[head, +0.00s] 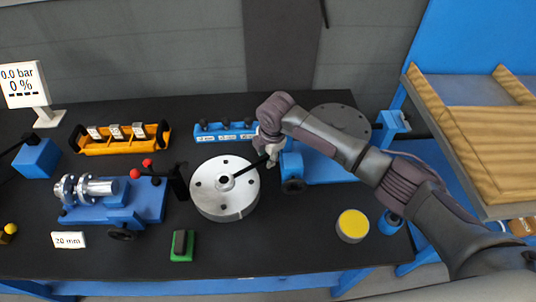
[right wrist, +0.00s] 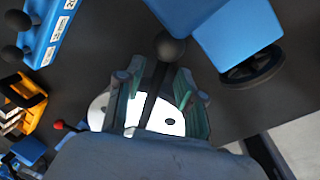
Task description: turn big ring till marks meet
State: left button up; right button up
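The big ring (head: 210,205) is a round silver-white disc with several dark holes and a raised hub, lying flat at mid-table. A black lever (head: 248,167) runs from its hub up to the right. My right gripper (head: 268,152) is at the lever's outer end. In the right wrist view, my right gripper (right wrist: 160,95) has its fingers apart on either side of the lever, whose black ball end (right wrist: 170,47) shows beyond them. Part of the white ring (right wrist: 165,118) shows between the fingers. I cannot make out the alignment marks. My left gripper is out of view.
A blue machine (head: 325,166) with a dark handwheel stands close right of the ring. A blue fixture (head: 115,208) with red-knobbed levers stands left. A blue rack (head: 224,135) is behind, a green block (head: 182,246) and yellow-topped cylinder (head: 352,225) in front. The table front is mostly clear.

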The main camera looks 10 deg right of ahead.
notch_tip(320, 180, up, 12)
jog(key=s+d, duration=0.1)
jog(key=s, duration=0.1)
dwell(0.5)
jog(key=shift+f, duration=0.15)
